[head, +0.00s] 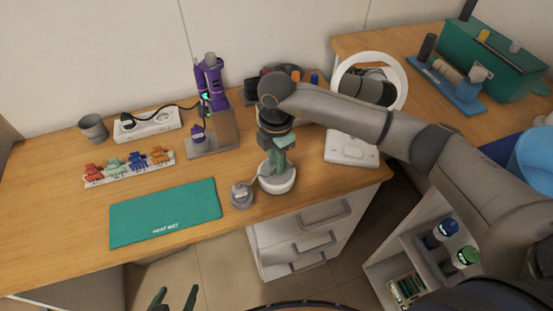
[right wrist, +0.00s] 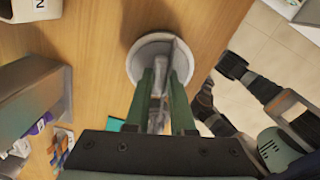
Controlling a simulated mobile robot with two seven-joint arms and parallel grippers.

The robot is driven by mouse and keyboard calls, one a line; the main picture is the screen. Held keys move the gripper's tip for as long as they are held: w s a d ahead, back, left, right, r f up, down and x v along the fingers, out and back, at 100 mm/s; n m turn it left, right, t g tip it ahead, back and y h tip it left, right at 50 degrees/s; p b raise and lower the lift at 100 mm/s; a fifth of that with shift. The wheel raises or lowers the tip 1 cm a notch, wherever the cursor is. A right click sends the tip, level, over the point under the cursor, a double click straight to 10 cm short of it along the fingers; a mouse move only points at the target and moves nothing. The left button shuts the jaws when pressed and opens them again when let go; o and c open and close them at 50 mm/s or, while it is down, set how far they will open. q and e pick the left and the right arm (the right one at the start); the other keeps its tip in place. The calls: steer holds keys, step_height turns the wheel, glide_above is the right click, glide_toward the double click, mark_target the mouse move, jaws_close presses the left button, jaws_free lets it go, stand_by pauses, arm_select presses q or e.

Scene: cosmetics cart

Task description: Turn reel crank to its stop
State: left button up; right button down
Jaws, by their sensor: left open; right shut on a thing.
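The reel (head: 278,184) is a white, round body standing near the front edge of the wooden table. It also shows in the right wrist view (right wrist: 137,64), under my fingers. My right gripper (head: 277,163) points down at it from above. In the right wrist view, its green fingers (right wrist: 162,95) are shut on a narrow grey part, the crank (right wrist: 158,84), above the reel. The fingers hide much of the crank, so its angle and its stop cannot be told. My left gripper (head: 173,298) is open and empty at the bottom edge of the head view, away from the reel.
A grey plug-like piece (head: 241,195) sits left of the reel with a cord to it. A green mat (head: 166,214) lies further left. A purple device (head: 211,88) on a stand, a power strip (head: 147,125) and a ring mirror (head: 399,69) stand behind. A white box (head: 350,149) is at right.

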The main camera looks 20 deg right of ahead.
steer(key=c, duration=0.8)
jaws_free()
steer(key=shift+o, duration=0.2)
steer(key=shift+r, duration=0.15)
step_height(320, 180, up, 12)
steer(key=shift+r, duration=0.15)
